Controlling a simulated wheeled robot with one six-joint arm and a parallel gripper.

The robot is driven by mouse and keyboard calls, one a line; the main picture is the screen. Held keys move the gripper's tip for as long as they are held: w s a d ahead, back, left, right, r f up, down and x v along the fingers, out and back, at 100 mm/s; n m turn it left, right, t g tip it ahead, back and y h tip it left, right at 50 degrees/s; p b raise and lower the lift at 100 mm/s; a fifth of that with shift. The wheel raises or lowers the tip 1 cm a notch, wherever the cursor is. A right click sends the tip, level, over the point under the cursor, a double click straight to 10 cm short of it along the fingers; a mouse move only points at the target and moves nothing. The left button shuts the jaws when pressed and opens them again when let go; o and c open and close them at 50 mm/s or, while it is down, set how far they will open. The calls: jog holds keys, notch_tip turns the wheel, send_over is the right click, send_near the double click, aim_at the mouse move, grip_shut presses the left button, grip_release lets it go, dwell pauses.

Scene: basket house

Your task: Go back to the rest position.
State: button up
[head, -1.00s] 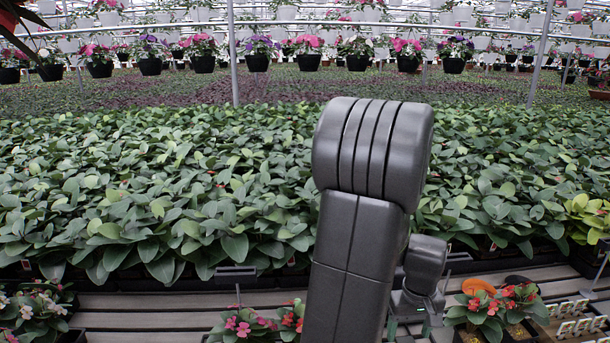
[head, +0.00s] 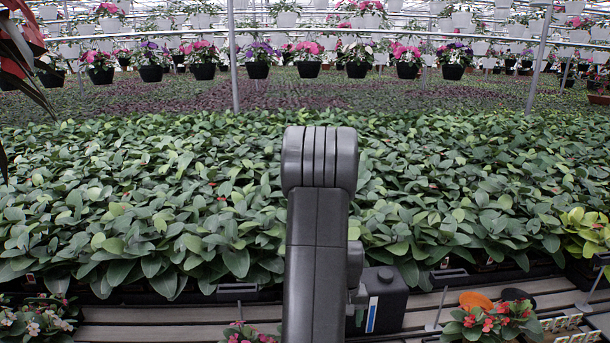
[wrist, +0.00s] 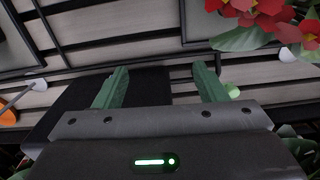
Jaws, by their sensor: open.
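My gripper (wrist: 160,88) shows in the wrist view with its two green fingers spread apart and nothing between them. It hangs over the slatted bench, with a dark surface just behind the fingers. In the head view my arm rises in the middle of the picture and hides part of the bench.
A black container (head: 385,300) stands on the slatted bench (head: 160,315) right of my arm. Red-flowered plants (head: 492,325) and an orange pot (head: 475,299) are further right. Dense leafy plants (head: 180,200) fill the area behind. Hanging flower baskets (head: 308,65) line the back.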

jog(key=a, duration=0.1)
jog(key=w+a, duration=0.1)
jog(key=a+f, duration=0.1)
jog(key=shift+w+a+p, duration=0.15)
jog(key=shift+w+p, duration=0.05)
jog(key=shift+p, duration=0.1)
jog(key=shift+s, duration=0.1)
